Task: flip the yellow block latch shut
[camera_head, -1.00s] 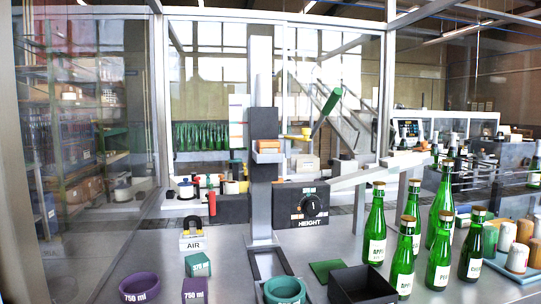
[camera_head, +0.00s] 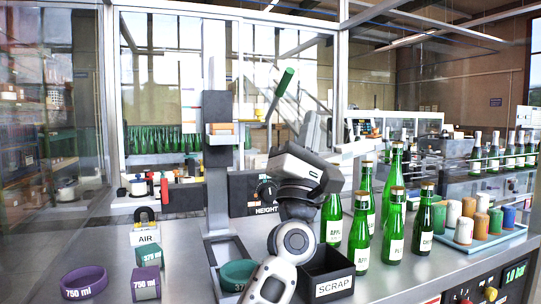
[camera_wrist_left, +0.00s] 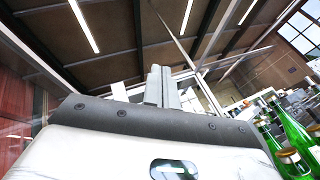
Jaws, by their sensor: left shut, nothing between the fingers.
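My left gripper shows as a white and dark housing (camera_head: 305,170) at the end of my arm, in front of the press and its HEIGHT dial box. I cannot pick out the yellow block latch for certain. The press column (camera_head: 216,160) carries an orange block (camera_head: 222,128). A small yellow piece (camera_head: 145,213) with a dark loop sits on the AIR box (camera_head: 145,236), left of the column and well apart from my gripper.
Several green bottles (camera_head: 393,240) stand right of my arm. A black SCRAP bin (camera_head: 330,275) is close beside it. A green lever (camera_head: 282,88) rises behind my gripper. A tray (camera_head: 478,238) of coloured capsules is at the right. Purple and green rings and blocks lie at the front left.

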